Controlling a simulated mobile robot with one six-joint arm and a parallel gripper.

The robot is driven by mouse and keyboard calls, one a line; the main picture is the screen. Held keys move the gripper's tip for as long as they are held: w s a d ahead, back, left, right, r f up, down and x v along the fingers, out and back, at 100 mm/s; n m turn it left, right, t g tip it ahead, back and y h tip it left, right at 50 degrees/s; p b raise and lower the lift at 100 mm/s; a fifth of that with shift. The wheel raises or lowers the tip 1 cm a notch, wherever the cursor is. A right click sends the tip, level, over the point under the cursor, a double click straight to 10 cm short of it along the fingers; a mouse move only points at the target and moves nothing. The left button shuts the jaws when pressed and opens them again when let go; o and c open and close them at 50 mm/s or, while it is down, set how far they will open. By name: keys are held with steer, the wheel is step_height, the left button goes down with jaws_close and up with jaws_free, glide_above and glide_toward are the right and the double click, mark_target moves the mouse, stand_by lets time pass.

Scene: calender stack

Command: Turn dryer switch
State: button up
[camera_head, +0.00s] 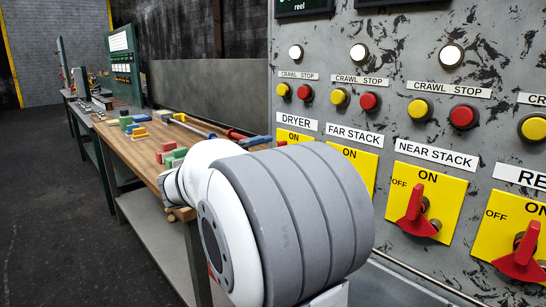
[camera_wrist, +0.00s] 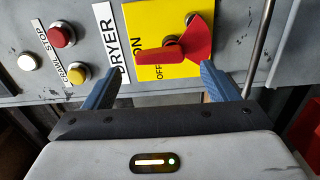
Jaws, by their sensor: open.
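The red dryer switch handle (camera_wrist: 180,45) sits on its yellow plate (camera_wrist: 136,68) in the wrist view, beside the DRYER label. Its narrow end points left toward the ON and OFF lettering, and its broad end is at right. My gripper (camera_wrist: 160,70) is open and empty, with blue fingers spread wide below the handle in the picture. The handle lies across the space just beyond the tips; I cannot tell the remaining distance. In the head view, only the top of the dryer plate (camera_head: 294,136) shows; my arm hides the handle and the gripper.
To the right are the near stack switch (camera_head: 416,212) and another red switch (camera_head: 523,252). Yellow and red crawl and stop buttons (camera_head: 369,102) sit above them. A wooden bench (camera_head: 140,152) with coloured blocks stands at left. A metal rod (camera_wrist: 259,45) runs beside the dryer plate.

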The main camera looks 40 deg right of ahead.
steer(key=shift+s+a, duration=0.1)
steer(key=shift+a, duration=1.65)
steer(key=s+a+f+g+y+p, duration=0.1)
steer(key=s+a+f+y+p, duration=0.2)
steer(key=s+a+y+p, duration=0.55)
steer(key=s+a+t+y+p, duration=0.2)
steer(key=s+a+y+p, duration=0.6)
steer(key=a+p, duration=0.3)
steer(key=shift+s+a+r+m+y+p, duration=0.35)
steer(key=shift+a+y, duration=0.4)
steer(key=shift+a, duration=0.25)
steer(key=shift+c, duration=0.2)
